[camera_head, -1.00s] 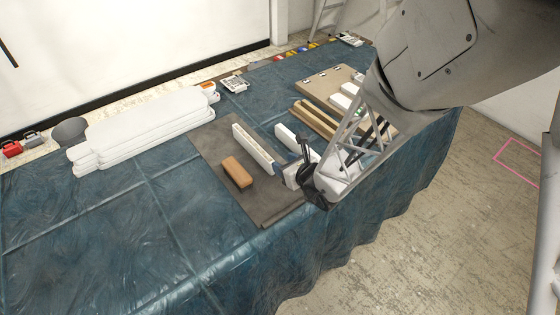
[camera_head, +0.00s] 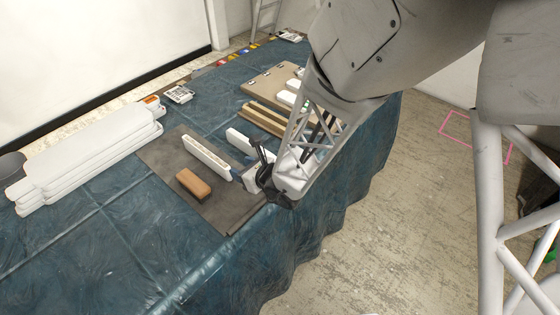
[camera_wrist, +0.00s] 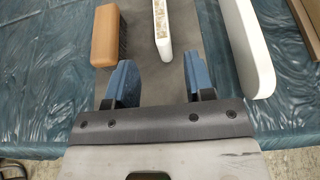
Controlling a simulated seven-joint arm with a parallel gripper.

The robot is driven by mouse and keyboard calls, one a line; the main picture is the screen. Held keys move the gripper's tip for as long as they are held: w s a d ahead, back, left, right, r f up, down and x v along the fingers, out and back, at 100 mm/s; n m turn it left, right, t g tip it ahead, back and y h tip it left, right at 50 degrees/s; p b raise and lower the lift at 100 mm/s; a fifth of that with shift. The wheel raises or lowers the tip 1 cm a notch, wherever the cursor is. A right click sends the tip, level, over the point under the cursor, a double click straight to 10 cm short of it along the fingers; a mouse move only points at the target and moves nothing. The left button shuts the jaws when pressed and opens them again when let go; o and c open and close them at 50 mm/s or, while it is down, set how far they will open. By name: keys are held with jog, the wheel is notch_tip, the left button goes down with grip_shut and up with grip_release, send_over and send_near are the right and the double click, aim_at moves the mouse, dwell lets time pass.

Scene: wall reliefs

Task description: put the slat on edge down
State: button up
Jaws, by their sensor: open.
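A long narrow white slat (camera_head: 206,157) stands on its edge on a dark grey mat (camera_head: 165,158). In the wrist view the slat (camera_wrist: 162,25) shows a speckled, tan upper edge and points toward my gripper. My gripper (camera_head: 246,177) is at the slat's near end, by the front of the mat. In the wrist view its two blue fingers (camera_wrist: 160,82) are spread wide and the space between them is empty. The slat's near end lies just ahead of that gap, nearly in line with it. Whether the fingertips overlap the end is unclear.
A brown-topped brush (camera_head: 193,184) lies left of the slat, and another white piece (camera_head: 243,142) lies right of it. Wooden strips (camera_head: 262,118) and a tan board (camera_head: 270,84) are farther right. White boards (camera_head: 90,150) are stacked at left. Blue sheeting (camera_head: 110,240) covers the table.

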jog(key=s+d+r+n+g+y, duration=0.25)
jog(key=s+r+n+g, duration=0.55)
jog(key=r+n, duration=0.6)
jog(key=s+d+r+n+h, duration=0.5)
jog(key=s+d+n+h, duration=0.1)
jog(key=d, duration=0.4)
jog(key=s+d+r+n+t+h, duration=0.1)
jog(key=s+d+r+n+h, duration=0.4)
jog(key=s+d, duration=0.3)
jog(key=d+n+h, duration=0.1)
jog(key=d, duration=0.2)
jog(key=shift+d+r+n, duration=0.15)
jog(key=shift+d+n, duration=0.15)
jog(key=shift+n, duration=0.1)
